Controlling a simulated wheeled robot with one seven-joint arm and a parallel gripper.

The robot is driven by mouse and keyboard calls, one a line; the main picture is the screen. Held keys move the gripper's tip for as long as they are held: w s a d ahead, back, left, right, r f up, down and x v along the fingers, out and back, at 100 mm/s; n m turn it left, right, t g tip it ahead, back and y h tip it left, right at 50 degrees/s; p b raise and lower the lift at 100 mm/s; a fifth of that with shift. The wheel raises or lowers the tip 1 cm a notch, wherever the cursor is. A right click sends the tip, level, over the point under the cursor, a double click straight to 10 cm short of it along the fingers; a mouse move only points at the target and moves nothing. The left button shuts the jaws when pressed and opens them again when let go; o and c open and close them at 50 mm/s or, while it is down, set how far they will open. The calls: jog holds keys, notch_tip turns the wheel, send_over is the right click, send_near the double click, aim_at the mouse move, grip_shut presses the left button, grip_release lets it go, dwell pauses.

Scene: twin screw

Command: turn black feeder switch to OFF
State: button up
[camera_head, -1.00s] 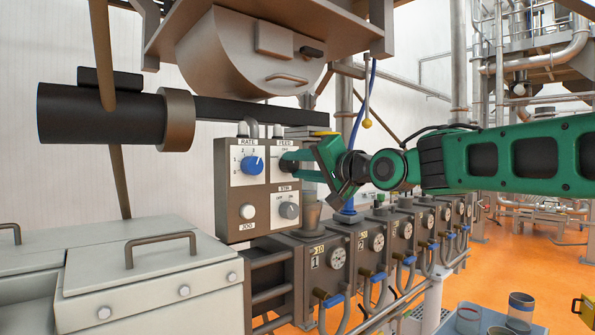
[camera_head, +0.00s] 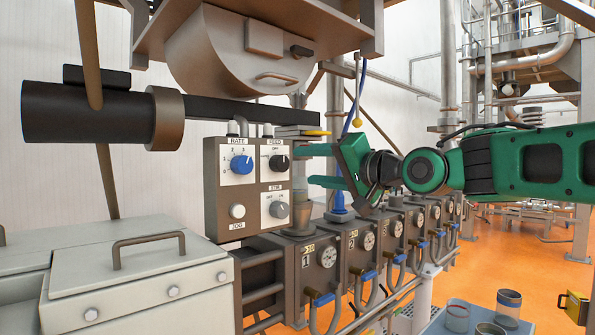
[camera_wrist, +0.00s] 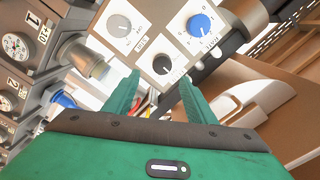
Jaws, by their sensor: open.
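The black feeder switch (camera_head: 278,162) is a dark knob on a white plate labelled FEED, at the upper right of the control box (camera_head: 219,195). Its pointer looks turned toward the upper right in the head view. My green gripper (camera_head: 318,166) is open and empty, to the right of the box, its fingers pointing at it with a gap to the knob. In the wrist view the black knob (camera_wrist: 161,64) shows just beyond and between the fingertips (camera_wrist: 160,78). Neither finger touches it.
A blue RATE knob (camera_head: 241,164) sits left of the switch. A grey STIR knob (camera_head: 279,209) sits below it, and a white JOG button (camera_head: 237,211) at lower left. A large hopper (camera_head: 240,60) and a dark horizontal tube (camera_head: 90,112) are above. Gauge boxes (camera_head: 310,262) stand below.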

jog(key=shift+v, duration=1.55)
jog(key=s+d+f+m+g+h, duration=0.1)
jog(key=s+d+f+g+h, duration=0.3)
jog(key=d+f, duration=0.7)
jog(key=s+d+f+g+h, duration=0.15)
jog(key=d+f+h, duration=0.35)
jog(key=d+f, duration=0.6)
jog(key=s+d+f+g, duration=0.2)
jog(key=s+f, duration=0.4)
jog(key=s, duration=0.3)
jog(key=s+d+f+m+g+h, duration=0.1)
jog(key=s+d+f+g, duration=0.2)
jog(key=s+f, duration=0.4)
jog(key=s+d+f+g, duration=0.2)
jog(key=s+f+g, duration=0.2)
jog(key=s, duration=0.8)
notch_tip(320, 180, down, 2)
jog(key=shift+s+d+f+h, duration=0.2)
jog(key=shift+s+d+h, duration=0.1)
jog(key=shift+s+d, duration=0.05)
